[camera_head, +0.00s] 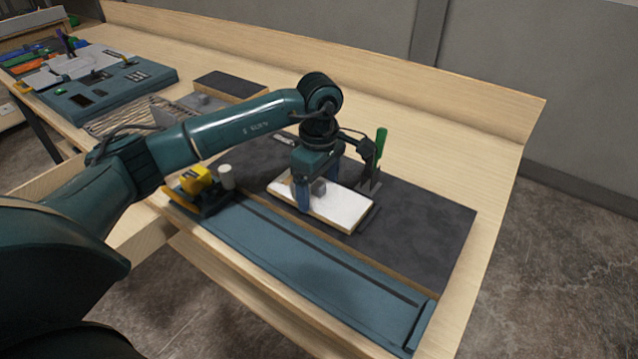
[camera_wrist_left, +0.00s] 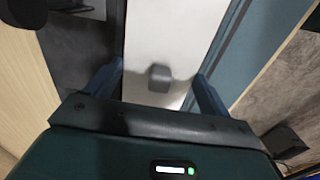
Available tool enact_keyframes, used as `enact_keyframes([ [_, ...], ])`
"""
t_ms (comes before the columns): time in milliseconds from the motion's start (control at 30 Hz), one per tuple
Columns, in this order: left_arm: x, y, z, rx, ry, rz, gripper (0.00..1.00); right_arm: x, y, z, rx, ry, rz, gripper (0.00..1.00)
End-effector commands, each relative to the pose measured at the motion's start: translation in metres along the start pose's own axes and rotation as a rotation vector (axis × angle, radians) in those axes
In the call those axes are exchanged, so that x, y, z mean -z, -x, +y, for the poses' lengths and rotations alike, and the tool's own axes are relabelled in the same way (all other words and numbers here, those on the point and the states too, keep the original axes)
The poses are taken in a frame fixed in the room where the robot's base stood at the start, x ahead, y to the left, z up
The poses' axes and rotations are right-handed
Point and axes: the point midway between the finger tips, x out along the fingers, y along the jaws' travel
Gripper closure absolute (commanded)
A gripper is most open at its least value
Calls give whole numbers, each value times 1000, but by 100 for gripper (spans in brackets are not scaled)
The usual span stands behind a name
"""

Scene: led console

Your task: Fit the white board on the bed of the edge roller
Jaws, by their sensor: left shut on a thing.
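The white board (camera_head: 343,204), a pale rectangle with light wood edges, is over the dark mat behind the edge roller. My left gripper (camera_head: 318,190) points down and is shut across the board's width, with blue fingers on its two long sides. A small grey block shows on the board between the fingers. In the left wrist view the board (camera_wrist_left: 175,35) runs between the fingers (camera_wrist_left: 158,88). The edge roller's long teal bed (camera_head: 300,268) with a dark groove is bare, in front of the board. Its yellow roller head (camera_head: 197,180) is at the left end. I cannot tell whether the board touches what is below.
The dark mat (camera_head: 430,215) is clear at right. A green-handled tool (camera_head: 380,143) stands upright close behind the board. A dark block (camera_head: 230,84) and a teal console (camera_head: 110,92) are farther back left. The wooden table (camera_head: 470,135) has a raised back edge.

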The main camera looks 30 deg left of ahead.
Motion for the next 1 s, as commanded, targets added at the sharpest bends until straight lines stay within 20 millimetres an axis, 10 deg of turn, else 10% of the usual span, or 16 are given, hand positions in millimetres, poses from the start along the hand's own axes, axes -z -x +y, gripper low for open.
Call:
enact_keyframes([
  [767, 0, -7, 0, -1, 0, 0, 47, -2, -2, 0, 0, 3, 8, 64],
  [800, 0, -7, 0, -1, 0, 0, 16, -2, -2, 0, 0, 3, 8, 64],
  [1000, 0, -7, 0, -1, 0, 0, 0, -2, -2, 0, 0, 2, 9, 64],
])
